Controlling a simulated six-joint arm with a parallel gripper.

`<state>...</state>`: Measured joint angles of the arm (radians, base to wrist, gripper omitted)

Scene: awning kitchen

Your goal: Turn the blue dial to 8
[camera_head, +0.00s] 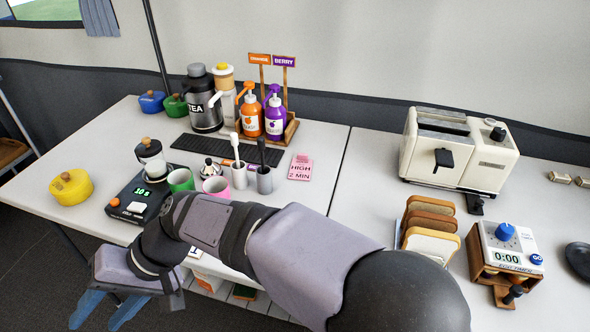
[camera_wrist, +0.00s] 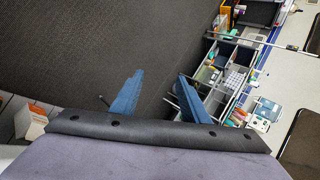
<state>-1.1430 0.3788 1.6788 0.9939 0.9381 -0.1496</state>
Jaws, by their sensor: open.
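The blue dial (camera_head: 505,231) sits on top of a white and wooden timer box (camera_head: 508,250) at the right in the head view. The box has a display reading 0:00 and a round blue GO button (camera_head: 536,260). The numbers around the dial are too small to read. My gripper (camera_head: 107,312) is at the lower left, past the table's front edge, far from the dial. Its blue fingers are apart and empty; they also show in the wrist view (camera_wrist: 158,92), over the dark floor. The dial is not in the wrist view.
A toast rack with bread slices (camera_head: 431,228) stands just left of the timer, and a cream toaster (camera_head: 455,150) behind it. A dark round object (camera_head: 579,260) lies right of it. Cups, a scale (camera_head: 140,198) and pump bottles crowd the left table. My arm crosses the front middle.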

